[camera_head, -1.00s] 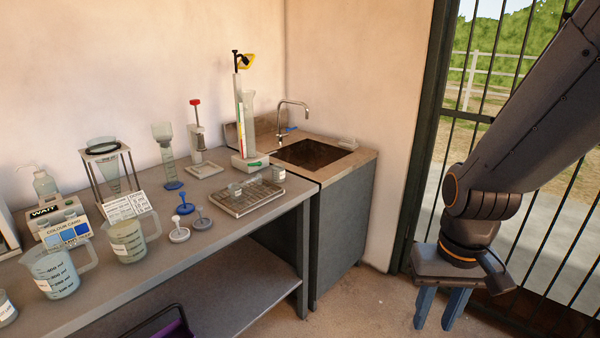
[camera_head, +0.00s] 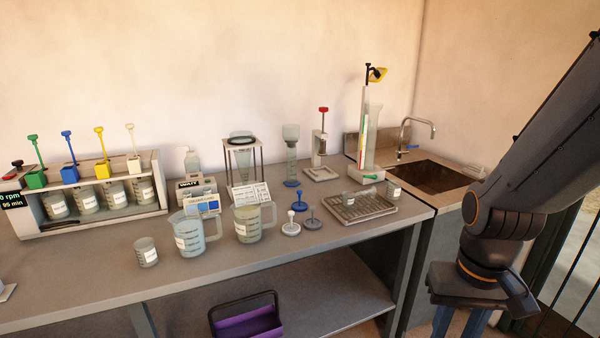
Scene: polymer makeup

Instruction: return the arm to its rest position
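My dark grey arm (camera_head: 545,140) comes in from the right edge and hangs down in front of the sink's right side. My gripper (camera_head: 459,325) points downward at the lower right, in front of the sink cabinet. Its two blue fingers stand apart with nothing seen between them. The fingertips are cut off by the bottom edge of the picture.
The grey bench (camera_head: 200,268) holds a stirrer rack (camera_head: 98,212), jugs, a wire tray (camera_head: 362,212) and glassware. The sink (camera_head: 432,176) is behind my arm. A purple carrier (camera_head: 247,322) sits on the lower shelf. A barred gate (camera_head: 570,270) is at right.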

